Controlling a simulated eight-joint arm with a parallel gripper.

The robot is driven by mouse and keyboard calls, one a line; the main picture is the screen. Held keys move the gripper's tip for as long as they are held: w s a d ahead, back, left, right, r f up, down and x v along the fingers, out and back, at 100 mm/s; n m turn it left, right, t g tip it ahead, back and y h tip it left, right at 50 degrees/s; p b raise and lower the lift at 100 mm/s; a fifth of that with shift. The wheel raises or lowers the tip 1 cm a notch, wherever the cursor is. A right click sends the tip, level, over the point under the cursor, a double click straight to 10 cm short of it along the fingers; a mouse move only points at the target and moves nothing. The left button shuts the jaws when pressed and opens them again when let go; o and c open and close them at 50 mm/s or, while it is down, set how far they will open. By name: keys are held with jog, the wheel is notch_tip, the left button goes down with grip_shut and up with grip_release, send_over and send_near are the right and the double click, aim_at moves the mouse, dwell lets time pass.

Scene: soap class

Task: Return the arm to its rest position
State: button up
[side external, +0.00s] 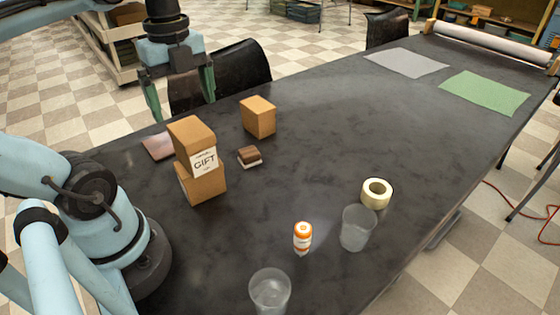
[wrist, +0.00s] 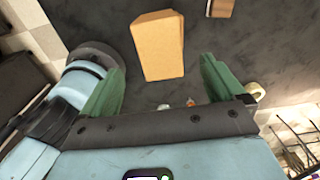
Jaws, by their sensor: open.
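My gripper (side external: 182,104) hangs in the air at the upper left of the side external view, above the far edge of the dark table (side external: 330,130). Its green fingers are spread apart and hold nothing. In the wrist view my gripper (wrist: 158,88) is also open, with a plain cardboard box top (wrist: 158,45) showing beyond the space between the fingers. In the side external view, a cardboard box labelled GIFT (side external: 192,140) sits on another cardboard box (side external: 202,186), nearer the camera than the fingers.
Another cardboard box (side external: 258,117), a small brown block (side external: 249,156) and a flat pinkish piece (side external: 158,147) lie near the stack. A tape roll (side external: 376,194), an orange bottle (side external: 302,238) and two clear cups (side external: 357,228) (side external: 269,292) stand at the front. The table's far right half holds grey and green sheets.

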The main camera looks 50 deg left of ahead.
dwell(0.4)
jog(key=shift+w+d+f+n+t, duration=0.15)
jog(key=shift+w+n, duration=0.2)
jog(key=shift+n, duration=0.25)
jog(key=shift+w+n+t, duration=0.15)
jog(key=shift+w+n, duration=0.15)
jog(key=shift+n, duration=0.3)
jog(key=w+d+f+n+t, duration=0.6)
jog(key=w+d+n, duration=0.1)
jog(key=n, duration=0.8)
jog(key=shift+w+d+f+n+t, duration=0.3)
jog(key=shift+d+f, duration=0.05)
jog(key=shift+d, duration=0.05)
